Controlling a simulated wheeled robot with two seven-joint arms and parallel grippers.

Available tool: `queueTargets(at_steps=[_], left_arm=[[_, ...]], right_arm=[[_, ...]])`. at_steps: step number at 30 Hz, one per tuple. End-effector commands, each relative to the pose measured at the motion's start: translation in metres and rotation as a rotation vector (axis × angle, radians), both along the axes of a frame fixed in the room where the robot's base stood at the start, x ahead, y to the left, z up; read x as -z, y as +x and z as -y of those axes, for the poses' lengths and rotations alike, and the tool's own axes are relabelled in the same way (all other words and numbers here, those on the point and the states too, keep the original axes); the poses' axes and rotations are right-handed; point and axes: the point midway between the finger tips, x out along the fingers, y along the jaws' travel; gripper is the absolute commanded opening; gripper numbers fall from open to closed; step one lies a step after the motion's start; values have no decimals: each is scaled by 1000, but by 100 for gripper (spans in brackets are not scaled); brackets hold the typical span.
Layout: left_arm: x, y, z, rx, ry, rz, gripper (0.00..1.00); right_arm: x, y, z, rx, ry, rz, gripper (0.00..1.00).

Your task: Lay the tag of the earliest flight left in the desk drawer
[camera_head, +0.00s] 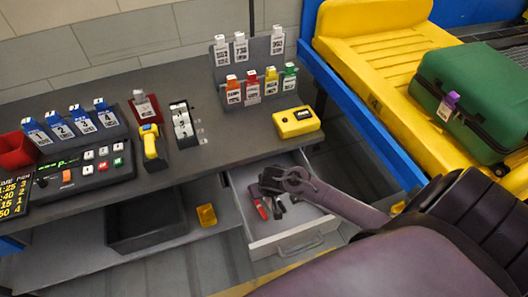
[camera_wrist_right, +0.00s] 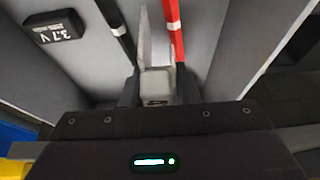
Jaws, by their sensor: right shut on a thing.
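The open desk drawer (camera_head: 240,192) juts from the desk front. My right gripper (camera_head: 284,190) is down at the drawer. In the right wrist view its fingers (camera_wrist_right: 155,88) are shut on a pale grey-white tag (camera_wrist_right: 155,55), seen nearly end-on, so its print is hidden. I cannot tell if the tag touches the drawer floor. A grey rack (camera_head: 262,98) on the desk holds white tags (camera_head: 240,46) above and orange, red and green tags (camera_head: 271,82) below. A departure board (camera_head: 18,192) is cut off at the left edge. My left gripper is not in view.
The drawer also holds a red pen-like item (camera_wrist_right: 174,25), a black one (camera_wrist_right: 117,30) and a black battery (camera_wrist_right: 55,27). A yellow device (camera_head: 297,122) sits on the desk above. A green suitcase (camera_head: 470,95) lies on the yellow conveyor tray (camera_head: 360,62) at the right.

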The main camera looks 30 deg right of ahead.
Motion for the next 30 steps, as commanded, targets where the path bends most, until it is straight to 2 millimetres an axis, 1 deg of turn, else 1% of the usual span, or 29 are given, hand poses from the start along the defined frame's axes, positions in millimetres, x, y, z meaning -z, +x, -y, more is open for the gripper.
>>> queueTargets(at_steps=[8,11,12,16,17,25,28,30], left_arm=[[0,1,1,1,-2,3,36],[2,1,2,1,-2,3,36],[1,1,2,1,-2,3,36],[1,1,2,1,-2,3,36],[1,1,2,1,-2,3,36],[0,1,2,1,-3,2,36],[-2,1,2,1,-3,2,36],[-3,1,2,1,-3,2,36]], right_arm=[[1,0,0,0,0,1,5],[5,0,0,0,1,1,5],[4,0,0,0,1,1,31],[4,0,0,0,1,1,48],[4,0,0,0,1,1,50],[3,0,0,0,0,1,50],[-3,-1,-1,0,1,0,50],[-12,-5,-2,-1,3,1,50]])
